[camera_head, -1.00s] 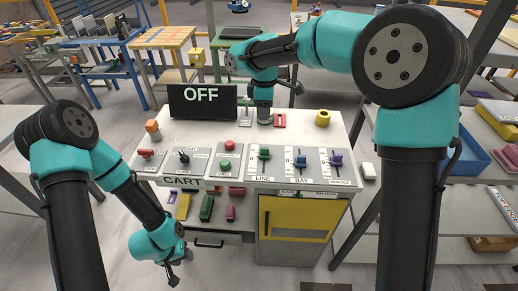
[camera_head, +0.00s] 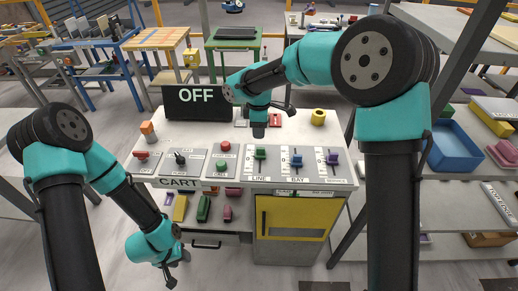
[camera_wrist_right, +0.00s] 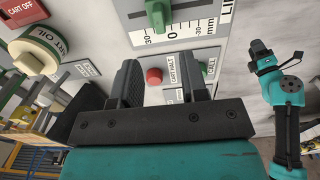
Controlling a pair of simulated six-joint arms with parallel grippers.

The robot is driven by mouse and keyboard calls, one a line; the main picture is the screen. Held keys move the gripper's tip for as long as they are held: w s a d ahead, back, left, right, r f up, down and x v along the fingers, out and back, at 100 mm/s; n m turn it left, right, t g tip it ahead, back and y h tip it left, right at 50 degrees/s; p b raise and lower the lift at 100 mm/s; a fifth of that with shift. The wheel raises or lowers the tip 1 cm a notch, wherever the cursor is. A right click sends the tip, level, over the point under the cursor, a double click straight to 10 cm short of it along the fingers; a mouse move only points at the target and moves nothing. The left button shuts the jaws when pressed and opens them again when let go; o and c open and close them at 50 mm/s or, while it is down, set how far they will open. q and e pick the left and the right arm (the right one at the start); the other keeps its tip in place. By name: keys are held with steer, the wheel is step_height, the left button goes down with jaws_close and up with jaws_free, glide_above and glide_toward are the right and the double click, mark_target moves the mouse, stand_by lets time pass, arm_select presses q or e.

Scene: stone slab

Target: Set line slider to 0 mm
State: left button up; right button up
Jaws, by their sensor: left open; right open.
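The line slider has a green knob (camera_head: 260,153) on the LINE panel at the middle of the console. The knob (camera_wrist_right: 158,14) shows at the top edge of the right wrist view, near the 0 of a scale marked 30, 0, 30 mm; its exact reading is unclear. My right gripper (camera_head: 259,132) is just above and behind the knob in the head view, apart from it. Its open, empty fingers (camera_wrist_right: 160,85) show in the wrist view, with a red CART HALT button (camera_wrist_right: 153,76) beyond them. My left gripper (camera_head: 172,279) is open and empty, low in front of the console.
The BAY slider's blue knob (camera_head: 297,160) and a purple knob (camera_head: 333,158) stand to the right. A red button (camera_head: 225,146) and a black lever (camera_head: 181,158) are to the left. The display (camera_head: 200,102) reads OFF.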

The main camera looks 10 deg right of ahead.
mark_target(259, 148)
step_height(259, 148, down, 10)
steer(key=shift+r, duration=0.15)
steer(key=shift+c, duration=0.3)
jaws_close()
stand_by(0.5)
